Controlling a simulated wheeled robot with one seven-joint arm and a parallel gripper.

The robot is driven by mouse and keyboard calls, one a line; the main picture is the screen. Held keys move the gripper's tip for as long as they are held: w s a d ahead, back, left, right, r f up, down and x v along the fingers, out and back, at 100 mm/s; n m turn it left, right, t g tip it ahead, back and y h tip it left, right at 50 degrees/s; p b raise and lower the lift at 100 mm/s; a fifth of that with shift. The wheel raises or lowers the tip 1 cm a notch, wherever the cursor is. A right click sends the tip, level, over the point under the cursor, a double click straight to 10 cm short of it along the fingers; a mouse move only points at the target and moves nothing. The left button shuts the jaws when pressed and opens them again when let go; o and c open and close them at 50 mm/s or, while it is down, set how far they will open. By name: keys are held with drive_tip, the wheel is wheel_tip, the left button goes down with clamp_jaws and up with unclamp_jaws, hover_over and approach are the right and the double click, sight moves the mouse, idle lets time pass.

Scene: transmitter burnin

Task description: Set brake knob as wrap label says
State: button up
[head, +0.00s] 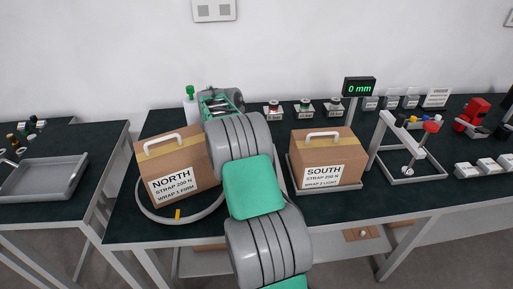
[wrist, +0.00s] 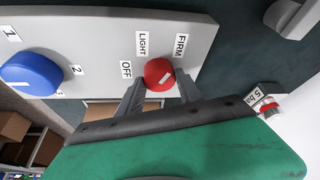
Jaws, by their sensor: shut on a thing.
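The red knob (wrist: 158,74) sits on a light panel (wrist: 105,30) with labels OFF, LIGHT and FIRM around it. Its short white mark lies right of its middle and slants up to the right, roughly toward the FIRM side. My gripper (wrist: 160,84) is shut on the red knob, one finger on each side. The blue knob (wrist: 30,74), with labels 1 and 2, is to the left.
A display (head: 359,87) reads 0 mm. A grey tray (head: 42,179) is on the left table.

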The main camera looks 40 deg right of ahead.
drive_tip(key=shift+m, duration=0.3)
idle(0.4)
drive_tip(key=o, duration=1.4)
drive_tip(key=shift+c, duration=0.2)
drive_tip(key=p+v, duration=0.1)
drive_tip(key=v, duration=0.7)
drive_tip(key=shift+p, duration=0.3)
drive_tip(key=shift+w+d, duration=0.1)
